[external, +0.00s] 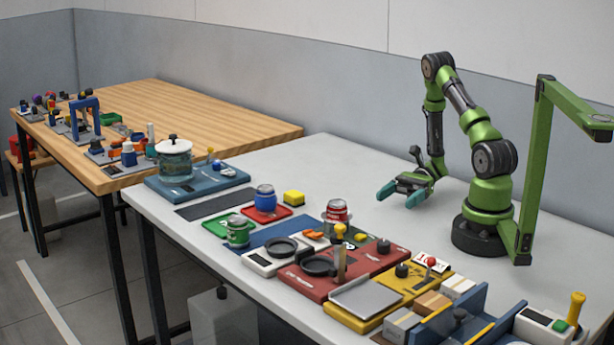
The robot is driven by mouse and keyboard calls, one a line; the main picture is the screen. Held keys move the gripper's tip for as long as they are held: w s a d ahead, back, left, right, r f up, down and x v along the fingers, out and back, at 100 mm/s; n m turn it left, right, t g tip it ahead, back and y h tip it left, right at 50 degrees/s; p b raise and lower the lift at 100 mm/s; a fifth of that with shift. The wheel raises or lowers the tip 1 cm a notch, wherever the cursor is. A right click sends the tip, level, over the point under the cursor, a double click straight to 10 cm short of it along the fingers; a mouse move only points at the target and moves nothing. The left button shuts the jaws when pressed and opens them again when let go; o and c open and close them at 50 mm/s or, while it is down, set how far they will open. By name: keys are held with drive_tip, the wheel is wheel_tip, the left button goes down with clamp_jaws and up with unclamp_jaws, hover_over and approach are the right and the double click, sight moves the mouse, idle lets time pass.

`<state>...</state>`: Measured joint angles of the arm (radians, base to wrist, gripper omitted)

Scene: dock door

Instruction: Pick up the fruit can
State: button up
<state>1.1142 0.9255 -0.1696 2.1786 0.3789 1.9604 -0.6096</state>
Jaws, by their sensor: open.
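A red and silver can (337,214), which looks like the fruit can, stands upright near the middle of the white table; its label is too small to read. My gripper (399,197) is open and empty. Its teal fingers are low over the bare tabletop, to the right of the can and a little farther back. There is a clear gap between the fingers and the can. The can's lower part is partly hidden by small items in front of it.
A yellow-topped knob (340,232) and a red panel (340,272) are close in front. The tabletop between gripper and can is clear.

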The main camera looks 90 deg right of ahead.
sight(344, 206)
drive_tip(key=shift+w+d+r+m+t+h, duration=0.35)
drive_tip(key=shift+w+d+r+t, duration=0.35)
drive_tip(key=shift+w+d+t, duration=0.35)
drive_tip(key=shift+w+a+r+t, duration=0.15)
drive_tip(key=shift+r+t, duration=0.05)
drive_tip(key=shift+t, duration=0.05)
drive_tip(key=x, duration=1.6)
drive_tip(key=shift+a, duration=0.4)
drive_tip(key=shift+c, duration=0.5)
